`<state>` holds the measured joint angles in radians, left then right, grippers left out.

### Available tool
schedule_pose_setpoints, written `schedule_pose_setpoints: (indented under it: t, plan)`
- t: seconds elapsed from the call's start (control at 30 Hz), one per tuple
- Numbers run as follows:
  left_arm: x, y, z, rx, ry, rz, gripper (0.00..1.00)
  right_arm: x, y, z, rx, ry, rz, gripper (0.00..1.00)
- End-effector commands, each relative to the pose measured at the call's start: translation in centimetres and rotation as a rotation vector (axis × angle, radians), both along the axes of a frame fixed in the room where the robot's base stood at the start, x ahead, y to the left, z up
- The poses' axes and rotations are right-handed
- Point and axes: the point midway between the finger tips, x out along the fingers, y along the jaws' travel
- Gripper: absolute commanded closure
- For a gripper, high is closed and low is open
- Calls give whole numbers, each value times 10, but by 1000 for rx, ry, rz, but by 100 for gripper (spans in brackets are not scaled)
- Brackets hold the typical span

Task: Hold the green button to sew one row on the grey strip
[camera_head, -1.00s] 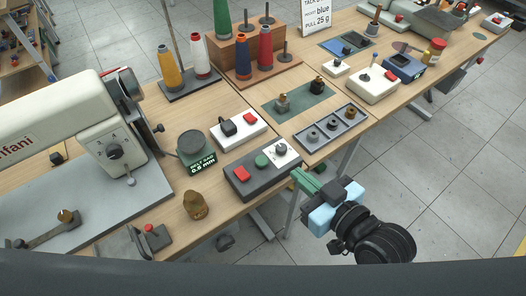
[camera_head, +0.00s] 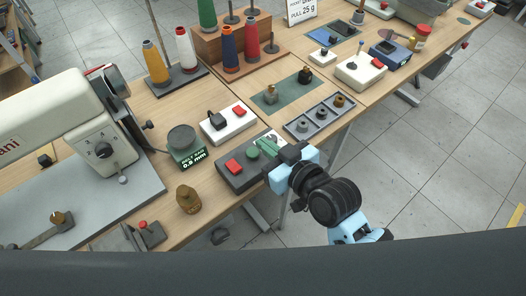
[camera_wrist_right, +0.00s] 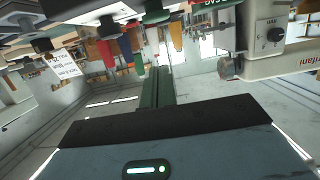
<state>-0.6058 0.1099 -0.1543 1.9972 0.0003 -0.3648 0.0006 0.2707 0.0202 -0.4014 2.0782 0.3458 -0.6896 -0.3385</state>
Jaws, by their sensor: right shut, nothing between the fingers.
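My right gripper (camera_head: 265,146) has green fingers, shut and empty, over the right end of this box, just right of the green button. I cannot tell whether they touch anything. The white sewing machine (camera_head: 60,125) stands at the left. I cannot make out a grey strip. My left gripper is not in view.
A grey tray (camera_head: 319,119) lies to the right. Thread cones (camera_head: 229,48) stand at the back.

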Motion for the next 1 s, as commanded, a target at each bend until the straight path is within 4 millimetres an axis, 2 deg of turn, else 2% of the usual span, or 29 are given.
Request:
schedule_pose_setpoints:
  t: [0.1,0.3,0.5,0.83,1.0]
  plan:
    - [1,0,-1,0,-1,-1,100,13,10,-9,-1,3,1,100]
    - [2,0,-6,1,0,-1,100,11,9,-36,-1,3,2,100]
    - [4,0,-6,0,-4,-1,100,11,8,-44,0,1,1,100]
    - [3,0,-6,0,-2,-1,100,11,8,-45,-1,0,1,100]
    - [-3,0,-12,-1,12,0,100,11,8,-64,-4,4,1,100]
